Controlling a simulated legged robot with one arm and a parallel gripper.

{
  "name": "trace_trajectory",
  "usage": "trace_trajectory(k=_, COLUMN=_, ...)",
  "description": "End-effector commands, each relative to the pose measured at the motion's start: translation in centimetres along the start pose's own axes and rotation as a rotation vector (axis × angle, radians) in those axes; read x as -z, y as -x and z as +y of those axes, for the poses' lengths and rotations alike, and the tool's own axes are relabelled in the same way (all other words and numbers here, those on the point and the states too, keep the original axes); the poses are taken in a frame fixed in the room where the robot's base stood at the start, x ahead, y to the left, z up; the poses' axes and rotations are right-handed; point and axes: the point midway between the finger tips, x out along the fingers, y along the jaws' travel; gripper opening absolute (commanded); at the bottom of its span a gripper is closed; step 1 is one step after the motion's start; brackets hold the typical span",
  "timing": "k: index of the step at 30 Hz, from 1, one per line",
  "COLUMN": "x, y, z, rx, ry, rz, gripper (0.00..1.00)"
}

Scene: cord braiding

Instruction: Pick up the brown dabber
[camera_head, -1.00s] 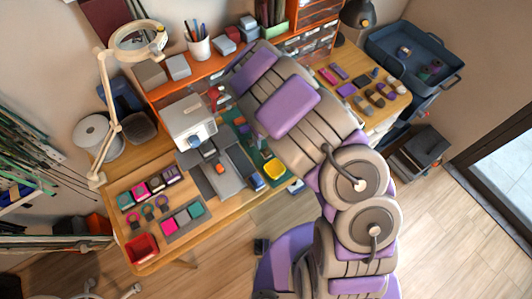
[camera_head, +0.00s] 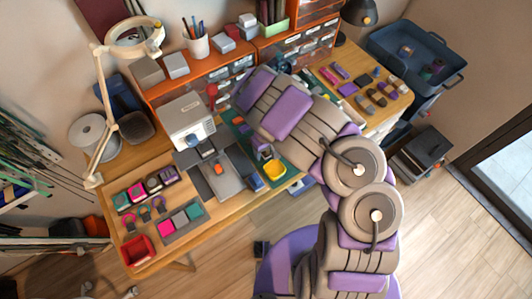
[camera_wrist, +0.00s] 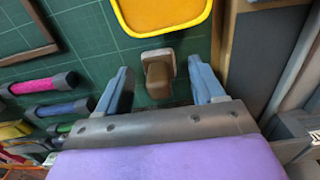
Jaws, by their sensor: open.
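The brown dabber (camera_wrist: 158,80) sits on the green cutting mat (camera_wrist: 98,40) in the wrist view. It has a brown block-like handle and a paler, greyish-beige square end. My gripper (camera_wrist: 159,66) is open, with its two blue fingers on either side of the dabber in the picture and a gap to each. I cannot tell how far the fingertips are above the mat. In the head view my arm covers part of this area, and I cannot make out the dabber clearly.
A yellow tray (camera_wrist: 165,10) lies just beyond the dabber. Pink (camera_wrist: 42,85) and blue (camera_wrist: 62,108) rods lie on the left of the mat. A grey machine (camera_head: 186,120) and a red bin (camera_head: 137,250) stand on the wooden desk. Small drawers stand behind my arm.

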Motion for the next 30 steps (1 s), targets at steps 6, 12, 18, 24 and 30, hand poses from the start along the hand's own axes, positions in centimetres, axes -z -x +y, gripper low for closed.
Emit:
trace_trajectory(k=6, x=0.01, y=0.09, z=-0.02, rx=0.0, ry=0.0, rz=0.0, gripper=0.58)
trace_trajectory(k=12, x=0.01, y=0.09, z=-0.02, rx=0.0, ry=-0.001, rz=0.0, gripper=0.38)
trace_trajectory(k=18, x=0.0, y=0.09, z=-0.02, rx=0.0, ry=-0.001, rz=-0.001, gripper=0.19)
trace_trajectory(k=24, x=0.0, y=0.09, z=-0.03, rx=0.0, ry=-0.001, rz=-0.001, gripper=0.08)
trace_trajectory(k=30, x=0.03, y=0.52, z=-0.02, rx=0.0, ry=-0.001, rz=0.0, gripper=0.08)
